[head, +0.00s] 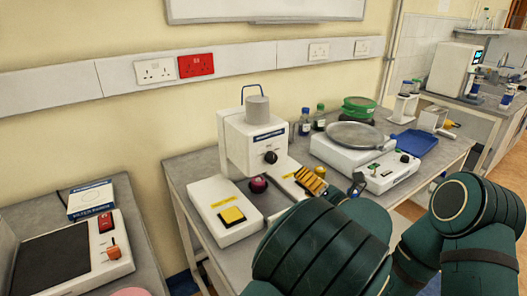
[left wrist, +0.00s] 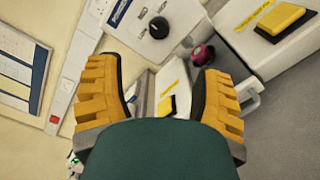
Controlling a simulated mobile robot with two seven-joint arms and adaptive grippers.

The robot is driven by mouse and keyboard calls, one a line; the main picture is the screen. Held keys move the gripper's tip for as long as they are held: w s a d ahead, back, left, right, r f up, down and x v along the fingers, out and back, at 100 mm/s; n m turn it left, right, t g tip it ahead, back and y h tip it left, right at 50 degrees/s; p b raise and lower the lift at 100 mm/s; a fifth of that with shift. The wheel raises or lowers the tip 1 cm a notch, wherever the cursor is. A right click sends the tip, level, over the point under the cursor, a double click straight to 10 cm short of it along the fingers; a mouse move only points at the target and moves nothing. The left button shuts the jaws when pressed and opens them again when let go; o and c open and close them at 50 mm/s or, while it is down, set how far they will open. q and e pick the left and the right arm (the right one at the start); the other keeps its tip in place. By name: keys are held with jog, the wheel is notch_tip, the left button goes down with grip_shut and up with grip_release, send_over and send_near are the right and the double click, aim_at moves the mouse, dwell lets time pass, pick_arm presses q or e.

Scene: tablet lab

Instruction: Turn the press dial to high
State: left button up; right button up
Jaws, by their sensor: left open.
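The press (head: 240,135) is a white machine on the grey bench, with a black round dial (head: 271,157) on its front face. The dial also shows in the left wrist view (left wrist: 158,27), with a small light mark; its setting is too small to read. My left gripper (head: 312,180) has yellow fingers and is to the right of and below the dial, apart from it. In the left wrist view the gripper (left wrist: 157,66) is open and empty, with the dial beyond its fingertips. My right gripper is not in view.
A maroon knob (head: 258,184) sits below the dial, near a yellow pad (head: 232,215) on the press base. A hotplate-like device (head: 345,155) stands right of the press, with bottles (head: 305,122) behind. A blue tray (head: 415,142) lies farther right.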

aim_at(275, 158)
pick_arm(q)
jog(key=x, duration=1.4)
jog(key=shift+w+a, duration=0.1)
jog(key=shift+w, duration=0.05)
grip_shut()
